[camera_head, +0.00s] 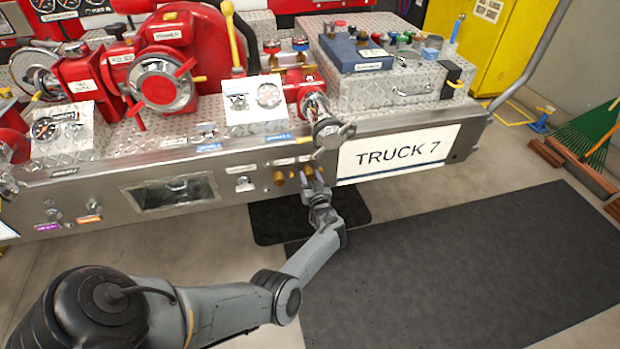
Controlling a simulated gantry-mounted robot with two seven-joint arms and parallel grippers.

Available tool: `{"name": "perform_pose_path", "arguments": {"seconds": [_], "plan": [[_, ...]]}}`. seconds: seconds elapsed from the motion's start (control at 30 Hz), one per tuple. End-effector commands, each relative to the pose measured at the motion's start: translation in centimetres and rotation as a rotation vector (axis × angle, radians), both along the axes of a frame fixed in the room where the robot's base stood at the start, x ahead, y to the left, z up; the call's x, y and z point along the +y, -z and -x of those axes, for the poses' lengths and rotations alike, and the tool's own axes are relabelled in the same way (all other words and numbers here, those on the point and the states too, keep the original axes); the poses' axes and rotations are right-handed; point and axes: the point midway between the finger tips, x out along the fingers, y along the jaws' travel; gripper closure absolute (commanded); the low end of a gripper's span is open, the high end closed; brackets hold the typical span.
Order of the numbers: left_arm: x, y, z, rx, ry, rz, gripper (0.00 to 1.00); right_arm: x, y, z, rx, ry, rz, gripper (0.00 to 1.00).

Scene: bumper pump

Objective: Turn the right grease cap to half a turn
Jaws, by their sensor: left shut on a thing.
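Two small brass grease caps stick out of the front face of the metal bumper (90,195), just left of the TRUCK 7 plate. The left grease cap (279,178) stands free. The right grease cap (307,168) is mostly hidden behind my left gripper (313,180). My left gripper reaches up to the bumper face and is shut on the right grease cap. The cap's turn angle is too small to tell. My right gripper is not in view.
A metal outlet fitting (328,130) hangs just above the gripper. The TRUCK 7 plate (400,152) is to the right. Red pump parts (165,80) and a gauge panel (255,100) stand on the bumper. A dark mat (470,270) covers clear floor in front.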

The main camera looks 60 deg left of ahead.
Motion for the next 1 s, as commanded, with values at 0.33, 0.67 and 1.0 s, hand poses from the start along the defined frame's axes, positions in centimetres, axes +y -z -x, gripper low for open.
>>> {"name": "perform_pose_path", "arguments": {"seconds": [0.33,0.67,1.0], "plan": [[0.05,-0.16,0.00,0.027,-0.001,-0.013,0.86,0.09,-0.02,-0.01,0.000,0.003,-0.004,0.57],[0.04,-0.12,0.00,0.027,-0.001,-0.012,0.38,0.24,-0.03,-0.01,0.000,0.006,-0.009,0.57],[-0.06,-0.02,0.02,0.027,0.000,-0.010,0.30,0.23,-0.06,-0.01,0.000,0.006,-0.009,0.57]]}}
